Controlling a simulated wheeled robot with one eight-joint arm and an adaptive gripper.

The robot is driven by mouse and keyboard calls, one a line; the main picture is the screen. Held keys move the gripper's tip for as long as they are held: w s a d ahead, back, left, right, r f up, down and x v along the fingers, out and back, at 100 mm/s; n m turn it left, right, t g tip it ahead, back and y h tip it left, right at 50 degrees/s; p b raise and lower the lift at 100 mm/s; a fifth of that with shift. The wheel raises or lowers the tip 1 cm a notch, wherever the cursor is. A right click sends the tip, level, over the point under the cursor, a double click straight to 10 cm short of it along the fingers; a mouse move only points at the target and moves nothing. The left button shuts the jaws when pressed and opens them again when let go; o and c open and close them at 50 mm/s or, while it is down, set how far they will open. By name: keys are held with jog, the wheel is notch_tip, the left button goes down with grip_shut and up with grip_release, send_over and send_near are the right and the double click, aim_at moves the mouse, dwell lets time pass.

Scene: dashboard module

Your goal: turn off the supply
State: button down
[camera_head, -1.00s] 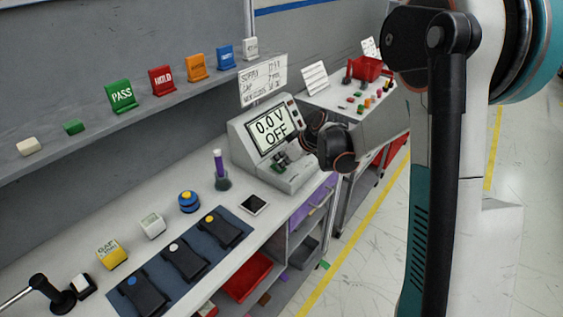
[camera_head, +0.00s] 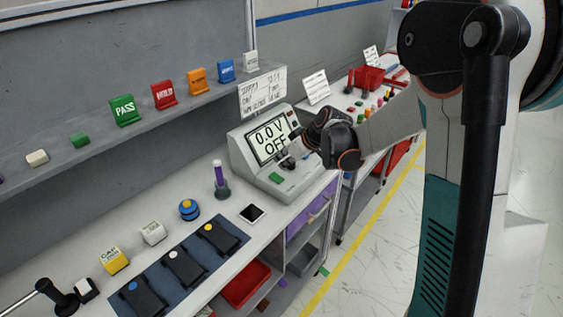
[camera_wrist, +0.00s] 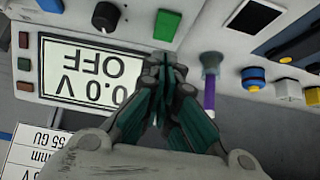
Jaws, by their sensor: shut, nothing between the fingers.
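The supply (camera_head: 238,150) is a pale box on the bench with a slanted front. Its screen (camera_head: 270,139) reads "0.0 V OFF"; the screen is upside down in the wrist view (camera_wrist: 88,74). A green button (camera_head: 276,178) and a black knob (camera_head: 287,162) sit on its lower front. In the wrist view the green button (camera_wrist: 167,25) lies just beyond my fingertips, and the knob (camera_wrist: 106,16) is to its left. My gripper (camera_wrist: 165,68) is shut and empty, apart from the button in the picture. In the head view my gripper (camera_head: 300,145) is in front of the supply's right side.
A shelf (camera_head: 60,166) with coloured signs runs behind.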

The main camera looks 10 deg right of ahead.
jog(key=s+d+r+p, duration=0.1)
jog(key=s+d+r, duration=0.2)
jog(key=s+r, duration=0.1)
jog(key=shift+s+d+r+p, duration=0.15)
jog(key=shift+s+d+p, duration=0.15)
jog(key=shift+s, duration=0.35)
jog(key=shift+a, duration=0.1)
